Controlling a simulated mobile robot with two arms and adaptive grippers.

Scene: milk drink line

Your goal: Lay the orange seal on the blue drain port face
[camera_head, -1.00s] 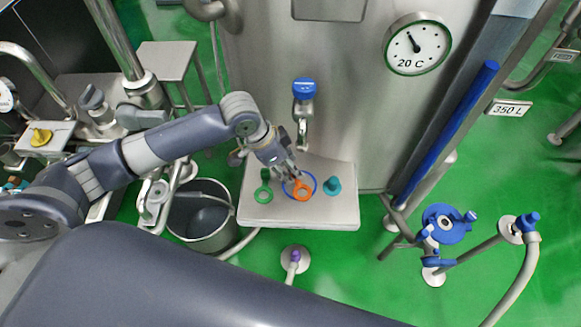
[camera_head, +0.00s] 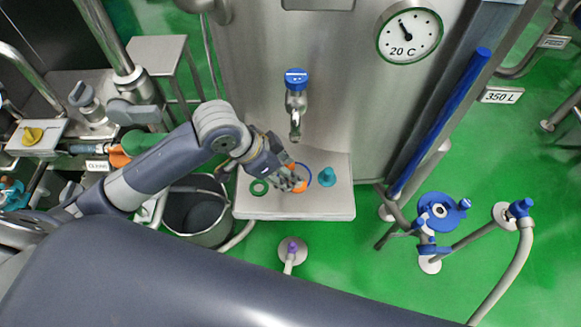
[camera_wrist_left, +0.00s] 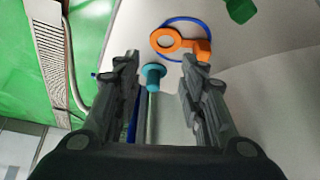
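The orange seal (camera_head: 299,188), a ring with a block-like tab, is at the steel shelf under the tank tap, mostly hidden by my gripper in the head view. In the left wrist view the orange seal (camera_wrist_left: 165,41) shows whole, overlapping a thin blue ring (camera_wrist_left: 188,20). My left gripper (camera_head: 294,182) is at the seal in the head view. In the wrist view my left gripper (camera_wrist_left: 161,60) has its fingers apart with the seal beyond the tips, not gripped. A blue round port face (camera_head: 424,222) with a pale centre stands at the right. My right gripper is out of view.
The steel shelf (camera_head: 320,206) also bears a green ring (camera_head: 259,187) and a teal plug (camera_head: 326,177). The tap (camera_head: 296,105) hangs above. A bucket (camera_head: 197,213) stands left, a purple-topped floor fitting (camera_head: 291,249) in front, and a slanted blue pipe (camera_head: 440,120) right.

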